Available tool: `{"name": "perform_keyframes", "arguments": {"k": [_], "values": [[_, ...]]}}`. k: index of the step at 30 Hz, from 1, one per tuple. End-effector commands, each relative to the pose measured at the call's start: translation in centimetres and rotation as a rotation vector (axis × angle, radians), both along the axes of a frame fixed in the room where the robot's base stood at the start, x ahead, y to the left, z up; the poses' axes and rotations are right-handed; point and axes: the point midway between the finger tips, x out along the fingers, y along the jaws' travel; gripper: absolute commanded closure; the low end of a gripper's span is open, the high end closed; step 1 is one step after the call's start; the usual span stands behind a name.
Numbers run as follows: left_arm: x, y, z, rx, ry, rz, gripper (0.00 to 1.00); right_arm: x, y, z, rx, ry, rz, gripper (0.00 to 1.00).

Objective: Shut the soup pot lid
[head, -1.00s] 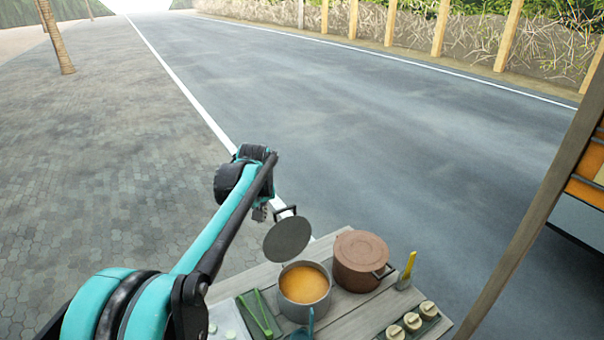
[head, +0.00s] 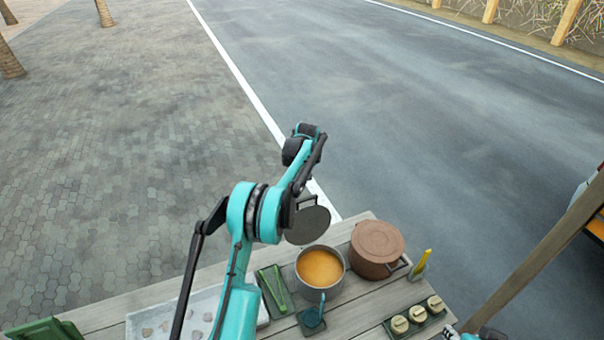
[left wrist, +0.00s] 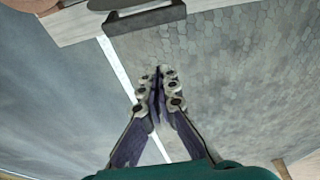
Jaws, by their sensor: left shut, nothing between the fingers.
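The soup pot (head: 338,284) is grey, holds orange soup and stands on the wooden table. Its dark round lid (head: 312,225) stands open, tilted up at the pot's far side, with a handle on its outer face. In the left wrist view my left gripper (left wrist: 160,77) is shut and empty. The dark lid handle (left wrist: 145,19) lies ahead of its fingertips, apart from them. Only a small part of my right arm's end shows at the bottom edge.
A brown lidded pot (head: 377,243) stands close right of the soup pot. Green tongs (head: 274,289), a teal ladle (head: 314,315), a yellow-handled tool (head: 422,262) and a tray of small jars (head: 418,318) are around. Beyond the table is open pavement.

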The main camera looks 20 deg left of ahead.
Motion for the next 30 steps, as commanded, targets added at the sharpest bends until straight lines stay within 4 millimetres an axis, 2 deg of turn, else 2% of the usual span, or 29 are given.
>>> {"name": "perform_keyframes", "arguments": {"k": [3,4,6,12,30], "values": [[0.4,0.5,-2.4,0.0,0.0,0.0,1.0,0.0,0.0,0.4,0.0,0.0,0.0,0.6],[0.3,0.3,-2.5,0.0,0.0,-0.001,1.0,0.0,0.0,0.5,0.0,0.0,0.0,0.6],[-0.7,-0.8,-2.1,0.0,0.0,-0.003,1.0,0.0,0.0,0.8,0.0,0.0,0.0,0.6],[-2.0,-2.2,-2.0,0.0,0.0,-0.001,1.0,0.0,0.0,1.2,0.0,0.0,0.0,0.6],[-2.6,-2.9,-2.0,0.015,-0.012,-0.003,1.0,0.0,0.0,0.7,0.0,0.0,0.0,0.6]]}}
